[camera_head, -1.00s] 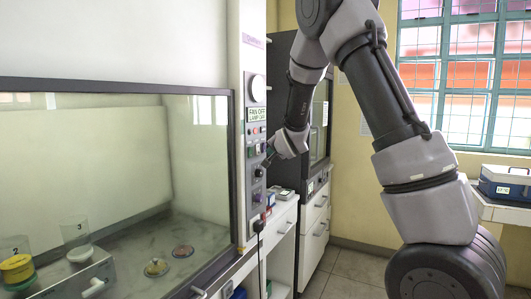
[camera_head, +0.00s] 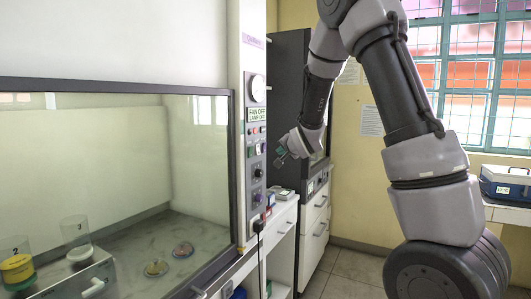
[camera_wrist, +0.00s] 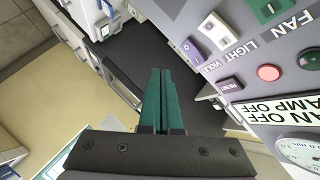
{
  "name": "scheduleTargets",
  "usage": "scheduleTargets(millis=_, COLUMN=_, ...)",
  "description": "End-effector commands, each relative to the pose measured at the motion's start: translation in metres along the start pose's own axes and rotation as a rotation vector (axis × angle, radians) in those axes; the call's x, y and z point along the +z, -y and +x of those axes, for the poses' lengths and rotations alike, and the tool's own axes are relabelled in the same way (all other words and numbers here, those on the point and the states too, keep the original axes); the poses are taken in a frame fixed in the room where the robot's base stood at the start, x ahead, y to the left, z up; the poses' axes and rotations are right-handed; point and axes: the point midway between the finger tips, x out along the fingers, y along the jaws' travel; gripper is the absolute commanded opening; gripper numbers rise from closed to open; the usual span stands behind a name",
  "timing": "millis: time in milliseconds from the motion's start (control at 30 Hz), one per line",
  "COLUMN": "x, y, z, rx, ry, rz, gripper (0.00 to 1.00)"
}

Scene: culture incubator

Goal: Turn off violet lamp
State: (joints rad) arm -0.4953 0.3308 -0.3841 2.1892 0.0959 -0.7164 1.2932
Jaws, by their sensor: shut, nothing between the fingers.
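The control panel (camera_head: 254,140) runs down the hood's right post. In the wrist view the violet rocker switch (camera_wrist: 192,50) has a visible "0" mark and a label partly reading "VIOLET". It sits beside the white light switch (camera_wrist: 215,28).
A green fan switch (camera_wrist: 268,8), a red button (camera_wrist: 268,72) and a reset button (camera_wrist: 230,86) are close to the violet switch. The glass-fronted hood (camera_head: 120,180) is at left. A dark cabinet (camera_head: 290,80) stands behind my gripper.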

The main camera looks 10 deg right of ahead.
Motion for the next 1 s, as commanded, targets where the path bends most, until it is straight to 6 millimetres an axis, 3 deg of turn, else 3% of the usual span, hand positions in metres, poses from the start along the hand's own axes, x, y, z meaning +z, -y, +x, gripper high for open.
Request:
scheduleTargets(millis=200, x=-0.01, y=-0.009, z=-0.013, rx=0.0, ry=-0.001, rz=0.0, gripper=0.0)
scheduleTargets(millis=667, x=-0.017, y=-0.01, z=-0.021, rx=0.015, ry=-0.002, rz=0.0, gripper=0.0)
scheduleTargets(millis=767, x=-0.032, y=-0.011, z=-0.042, rx=0.059, ry=0.0, rz=-0.003, gripper=0.0)
scheduleTargets(millis=833, x=-0.044, y=-0.012, z=-0.066, rx=0.105, ry=0.011, rz=-0.012, gripper=0.0)
scheduleTargets(millis=1000, x=-0.062, y=-0.017, z=-0.143, rx=0.222, ry=0.088, rz=-0.059, gripper=0.0)
